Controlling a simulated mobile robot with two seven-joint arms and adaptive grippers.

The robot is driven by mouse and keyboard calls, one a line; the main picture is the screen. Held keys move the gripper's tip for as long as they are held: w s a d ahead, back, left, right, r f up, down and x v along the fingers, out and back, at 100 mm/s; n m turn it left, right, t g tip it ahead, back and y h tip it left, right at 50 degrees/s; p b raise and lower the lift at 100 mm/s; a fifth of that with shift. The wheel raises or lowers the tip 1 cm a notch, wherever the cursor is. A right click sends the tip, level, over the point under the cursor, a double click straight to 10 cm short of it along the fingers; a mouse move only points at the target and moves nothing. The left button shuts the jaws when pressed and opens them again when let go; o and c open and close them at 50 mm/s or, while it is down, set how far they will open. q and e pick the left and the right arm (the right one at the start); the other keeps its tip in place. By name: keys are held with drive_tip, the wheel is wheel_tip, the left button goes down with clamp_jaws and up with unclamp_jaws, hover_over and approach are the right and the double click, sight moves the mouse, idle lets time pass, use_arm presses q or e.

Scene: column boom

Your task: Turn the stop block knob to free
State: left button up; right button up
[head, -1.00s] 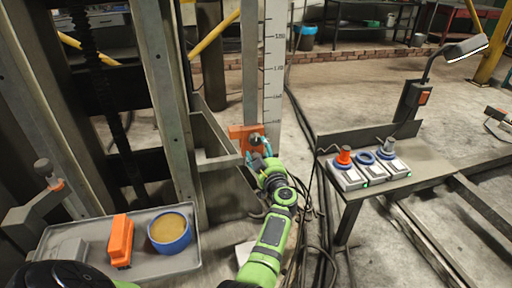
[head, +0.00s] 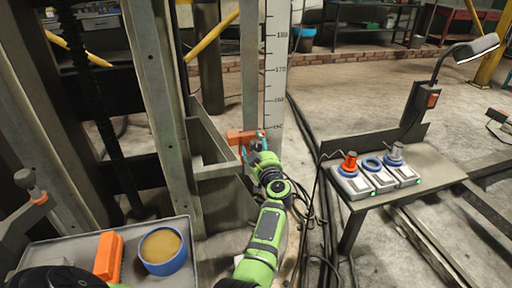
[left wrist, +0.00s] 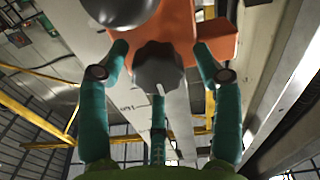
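The orange stop block (head: 236,138) sits against the upright scale in the head view. In the left wrist view the block (left wrist: 212,35) fills the top, and its dark grey round knob (left wrist: 158,70) faces me with a pale pointer line toward the bottom of the picture. My left gripper (head: 250,147) is at the block. In the left wrist view its teal fingers (left wrist: 162,52) stand on either side of the knob, with gaps between them and it. It is open. In the head view the gripper hides most of the knob. My right gripper is not in view.
The white scale (head: 276,75) rises behind the block. A grey tray (head: 50,255) at lower left holds an orange item (head: 108,256) and a blue-rimmed round container (head: 163,250). A bench (head: 440,183) with control boxes and a lamp stands right. Cables hang between.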

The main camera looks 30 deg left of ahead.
use_arm(q)
drive_tip(key=c, duration=1)
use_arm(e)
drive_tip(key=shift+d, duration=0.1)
